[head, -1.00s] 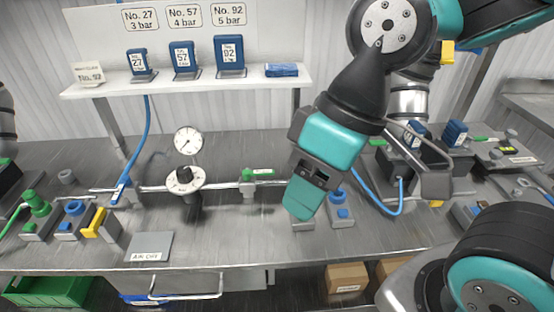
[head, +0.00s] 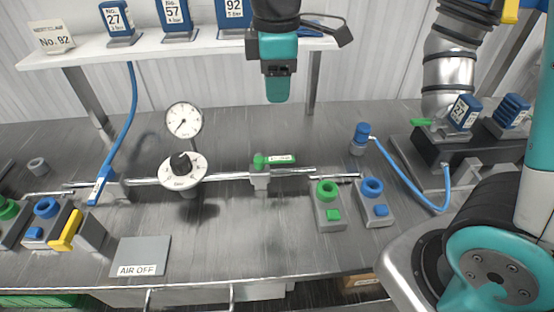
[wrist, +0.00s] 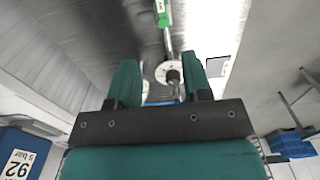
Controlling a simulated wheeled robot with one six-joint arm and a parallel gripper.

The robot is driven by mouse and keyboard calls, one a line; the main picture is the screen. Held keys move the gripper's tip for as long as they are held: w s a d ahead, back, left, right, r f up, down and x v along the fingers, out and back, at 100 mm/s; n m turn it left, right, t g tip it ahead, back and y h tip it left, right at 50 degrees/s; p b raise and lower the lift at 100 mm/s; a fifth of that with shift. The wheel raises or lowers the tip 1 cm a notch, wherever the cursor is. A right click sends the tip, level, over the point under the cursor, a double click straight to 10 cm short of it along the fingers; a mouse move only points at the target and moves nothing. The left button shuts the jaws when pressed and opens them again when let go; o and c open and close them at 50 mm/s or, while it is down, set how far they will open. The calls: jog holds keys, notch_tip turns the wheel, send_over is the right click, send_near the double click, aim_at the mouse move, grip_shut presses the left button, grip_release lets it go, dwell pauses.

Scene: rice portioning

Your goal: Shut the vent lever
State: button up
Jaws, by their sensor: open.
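A small green-topped valve (head: 260,162) sits on the pipe at the middle of the bench. A green lever with a white label (head: 281,159) points right from it, roughly along the pipe. The label is too small to read, so I cannot tell if this is the vent lever. Green parts of the pipe fittings (wrist: 163,18) show at the top of the wrist view. My gripper (head: 277,97) hangs above and behind the valve, apart from it, pointing down. In the wrist view its two teal fingers (wrist: 158,72) are apart with nothing gripped between them.
A dial knob (head: 183,170) and a gauge (head: 184,119) stand left of the valve. Green and blue ring fittings (head: 327,190) stand to its right. A yellow lever (head: 66,231) is at far left. A shelf (head: 180,47) with blue boxes is behind.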

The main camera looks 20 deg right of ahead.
aim_at(277, 158)
notch_tip(277, 158, down, 17)
jog(key=shift+p, duration=0.45)
grip_shut()
